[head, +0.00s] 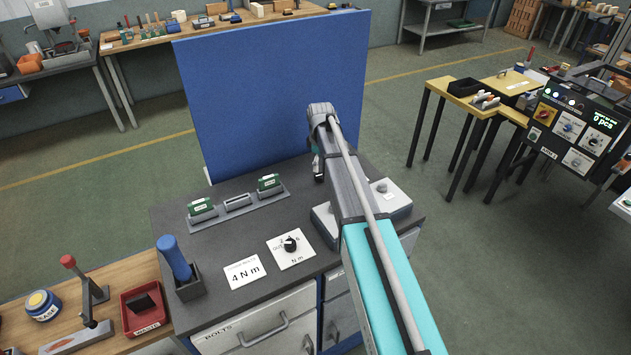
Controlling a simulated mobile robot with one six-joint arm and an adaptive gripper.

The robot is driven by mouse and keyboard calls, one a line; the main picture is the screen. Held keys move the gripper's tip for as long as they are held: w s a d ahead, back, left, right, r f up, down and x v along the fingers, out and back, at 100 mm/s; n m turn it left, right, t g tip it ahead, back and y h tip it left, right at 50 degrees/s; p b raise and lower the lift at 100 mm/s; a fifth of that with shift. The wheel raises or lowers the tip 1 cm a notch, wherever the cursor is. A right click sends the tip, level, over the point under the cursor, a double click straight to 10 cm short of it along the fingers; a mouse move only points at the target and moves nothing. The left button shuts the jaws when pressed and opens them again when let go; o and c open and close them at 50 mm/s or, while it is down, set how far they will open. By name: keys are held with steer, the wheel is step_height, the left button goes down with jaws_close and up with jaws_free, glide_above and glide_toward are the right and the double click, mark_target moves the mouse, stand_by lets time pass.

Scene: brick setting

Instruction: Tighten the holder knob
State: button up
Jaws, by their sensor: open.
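My gripper (318,168) hangs over the back of the dark workbench, in front of the blue panel, and is open. Nothing shows between its fingers, though my arm covers part of the view. A black knob (290,243) sits on a white dial plate marked N m, in front of my gripper and apart from it. A grey fixture (396,206) with a small pale knob (382,188) lies right of my gripper, partly behind my arm. No knob is labelled as the holder knob.
The blue panel (270,85) stands behind the workbench (222,292). A grey rack (237,207) holds green modules. A blue-handled tool (174,258) stands in a black holder (189,291), left of a "4 N m" card (244,272). Bare benchtop lies between rack and cards.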

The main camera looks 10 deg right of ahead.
mark_target(320, 176)
steer(key=shift+f+b, duration=2.65)
steer(key=shift+f, duration=0.25)
